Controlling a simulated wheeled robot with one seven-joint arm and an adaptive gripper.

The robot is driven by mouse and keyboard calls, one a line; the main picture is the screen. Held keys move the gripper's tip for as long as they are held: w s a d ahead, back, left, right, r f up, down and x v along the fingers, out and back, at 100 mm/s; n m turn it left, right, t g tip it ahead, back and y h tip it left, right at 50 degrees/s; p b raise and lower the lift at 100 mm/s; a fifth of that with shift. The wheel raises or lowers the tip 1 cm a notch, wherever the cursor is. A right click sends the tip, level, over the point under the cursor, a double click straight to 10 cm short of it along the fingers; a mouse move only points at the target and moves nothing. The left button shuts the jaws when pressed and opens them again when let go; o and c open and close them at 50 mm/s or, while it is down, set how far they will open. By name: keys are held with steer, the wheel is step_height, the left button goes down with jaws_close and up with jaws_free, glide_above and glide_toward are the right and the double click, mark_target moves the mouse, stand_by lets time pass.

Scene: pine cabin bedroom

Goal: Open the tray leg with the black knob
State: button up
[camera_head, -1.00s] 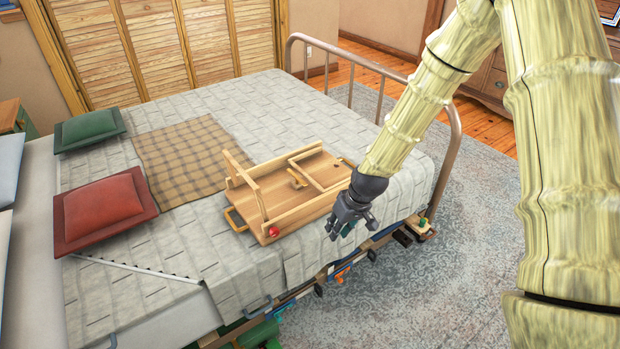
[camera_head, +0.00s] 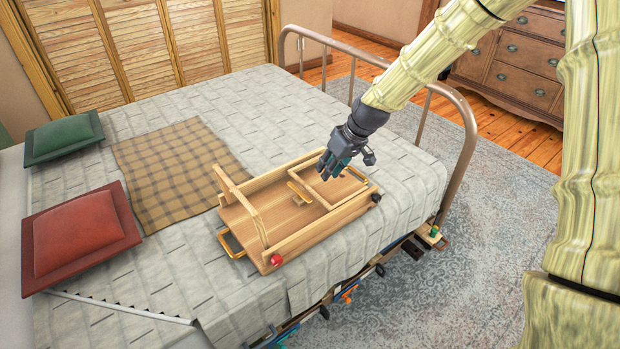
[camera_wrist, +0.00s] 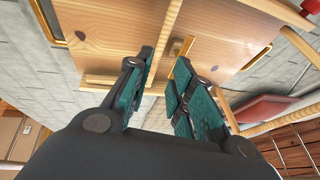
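The wooden tray (camera_head: 240,217) lies on the bed. Its left leg (camera_head: 240,200) stands upright, with a red knob (camera_head: 277,260) at the near side. The other leg (camera_head: 335,203) is a frame folded down inside the right half. The black knob (camera_head: 376,198) sits outside the tray's near right corner, at that leg's end. My gripper (camera_head: 329,168) is above the folded leg, left of and farther back than the black knob. In the wrist view, my gripper's (camera_wrist: 160,75) teal-padded fingers are apart with nothing clearly held; I cannot make out the black knob there.
A small wooden catch (camera_head: 300,192) is at the tray's middle, and a handle (camera_head: 231,243) is on its left end. The metal bed rail (camera_head: 466,150) stands to the right. A plaid blanket (camera_head: 170,170) and a red pillow (camera_head: 80,235) lie to the left.

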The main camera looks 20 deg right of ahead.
steer(key=shift+b+x, duration=0.3)
steer(key=shift+x, duration=5)
steer(key=shift+w, duration=0.15)
jaws_close()
